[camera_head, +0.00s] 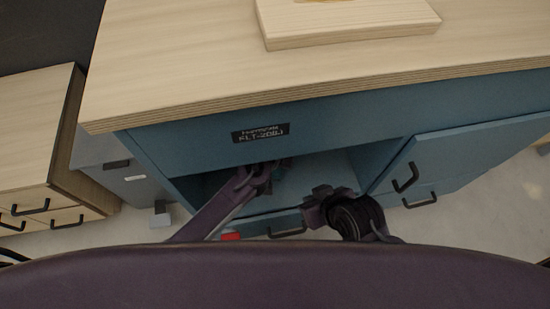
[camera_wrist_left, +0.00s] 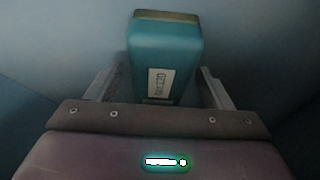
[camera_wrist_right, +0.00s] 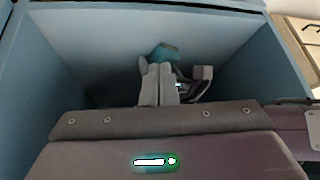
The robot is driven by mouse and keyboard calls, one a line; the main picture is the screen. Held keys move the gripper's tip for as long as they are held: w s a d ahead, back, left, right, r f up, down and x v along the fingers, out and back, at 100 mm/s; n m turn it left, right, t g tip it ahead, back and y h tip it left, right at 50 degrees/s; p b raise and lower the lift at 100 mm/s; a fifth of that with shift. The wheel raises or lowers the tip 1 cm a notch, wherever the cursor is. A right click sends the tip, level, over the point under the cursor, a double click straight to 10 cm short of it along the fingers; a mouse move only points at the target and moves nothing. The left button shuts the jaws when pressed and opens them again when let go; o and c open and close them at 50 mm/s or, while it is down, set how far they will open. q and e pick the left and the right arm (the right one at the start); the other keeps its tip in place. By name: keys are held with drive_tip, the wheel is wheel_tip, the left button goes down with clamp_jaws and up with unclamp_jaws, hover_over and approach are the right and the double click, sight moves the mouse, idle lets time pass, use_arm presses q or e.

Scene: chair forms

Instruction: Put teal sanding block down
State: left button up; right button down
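The teal sanding block (camera_wrist_left: 164,62), with a tan top edge and a white label, is upright in the left wrist view, between the fingertips of my left gripper (camera_wrist_left: 162,72).
A wooden board (camera_head: 345,25) lies on top. A wooden drawer unit (camera_head: 35,150) stands at the left.

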use_arm(q)
drive_tip(key=shift+r, duration=0.2)
drive_tip(key=p+v, duration=0.2)
drive_tip(key=v, duration=0.1)
drive_tip(key=shift+s+a+r, duration=0.1)
drive_tip(key=shift+s+a, duration=0.05)
drive_tip(key=shift+s, duration=0.35)
drive_tip(key=s+p, duration=0.1)
drive_tip(key=s, duration=0.2)
drive_tip(key=s+a+p, duration=0.1)
drive_tip(key=s, duration=0.3)
drive_tip(key=s+a+p, duration=0.1)
drive_tip(key=s, duration=0.2)
drive_tip(key=shift+s, duration=0.35)
use_arm(e)
drive_tip(key=s+d+m+g+h, duration=0.1)
drive_tip(key=s+d+g+h, duration=0.1)
drive_tip(key=d, duration=0.3)
drive_tip(key=shift+s+d+r+g, duration=0.15)
drive_tip(key=shift+d+r+g, duration=0.25)
drive_tip(key=shift+g, duration=0.2)
drive_tip(key=shift+a, duration=0.1)
